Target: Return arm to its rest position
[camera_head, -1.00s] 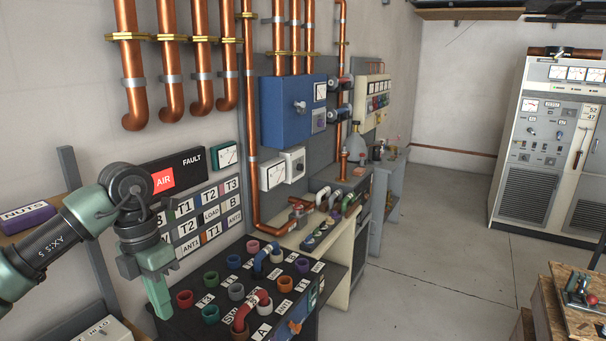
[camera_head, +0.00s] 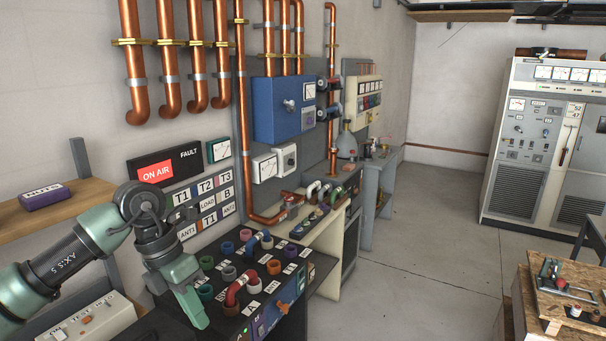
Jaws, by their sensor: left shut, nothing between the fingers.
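My left gripper (camera_head: 199,318) shows in the head view at the lower left, on the end of my green and grey left arm. Its fingers are shut and empty, and point down. It is in front of the left side of the black patch panel (camera_head: 222,260), which has coloured round sockets. A red U-shaped link (camera_head: 237,288) and a blue U-shaped link (camera_head: 262,240) sit on the panel, apart from the gripper. My arm hides part of the panel's left side. My right gripper is not in view.
A shelf (camera_head: 88,196) with a purple box (camera_head: 44,196) is at left. A wooden bench (camera_head: 570,310) stands at lower right. The floor (camera_head: 420,260) between is clear.

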